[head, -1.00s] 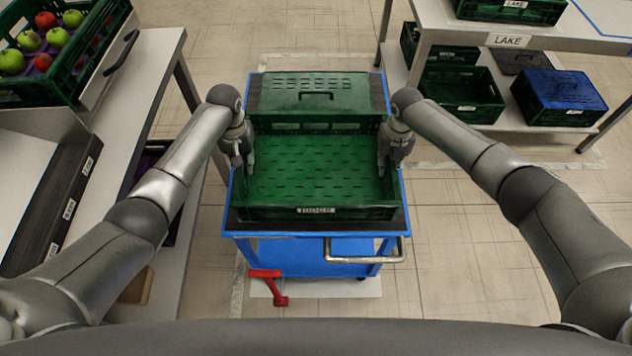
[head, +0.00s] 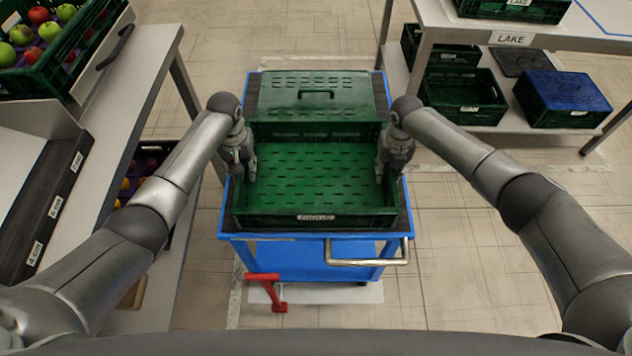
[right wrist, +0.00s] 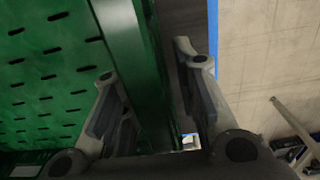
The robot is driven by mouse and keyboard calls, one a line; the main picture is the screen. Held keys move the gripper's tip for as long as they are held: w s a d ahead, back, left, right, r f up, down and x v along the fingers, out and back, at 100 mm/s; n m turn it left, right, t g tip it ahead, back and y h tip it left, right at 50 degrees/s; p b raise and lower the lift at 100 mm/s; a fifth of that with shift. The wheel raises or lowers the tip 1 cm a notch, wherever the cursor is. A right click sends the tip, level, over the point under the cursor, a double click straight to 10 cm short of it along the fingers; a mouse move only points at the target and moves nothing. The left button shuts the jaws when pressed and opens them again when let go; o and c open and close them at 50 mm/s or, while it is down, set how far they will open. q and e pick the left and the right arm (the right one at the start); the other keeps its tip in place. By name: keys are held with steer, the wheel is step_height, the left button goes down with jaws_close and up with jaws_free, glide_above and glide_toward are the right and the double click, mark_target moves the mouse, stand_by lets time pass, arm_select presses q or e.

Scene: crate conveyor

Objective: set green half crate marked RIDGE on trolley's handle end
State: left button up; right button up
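The open green half crate (head: 318,222), with a white label reading roughly RIDGE on its near wall, sits on the handle end of the blue trolley (head: 300,262). It looks empty. The trolley's metal handle (head: 367,254) is at the near right. My left gripper (head: 241,168) is at the crate's left wall, its fingers apart. My right gripper (head: 391,165) is at the right wall. In the right wrist view, its open fingers (right wrist: 153,92) stand either side of the green wall (right wrist: 135,60), with a gap on the outer side.
A lidded green crate (head: 316,95) sits behind on the trolley's far end. A red pedal-like part (head: 268,285) is low at the trolley's front.

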arm_select(q)
steer(key=shift+r, duration=0.1)
step_height(320, 180, up, 12)
steer(key=shift+f, duration=0.1)
arm_select(e)
steer(key=shift+r, duration=0.15)
step_height(320, 180, up, 12)
steer(key=shift+f, duration=0.1)
stand_by(0.7)
stand_by(0.4)
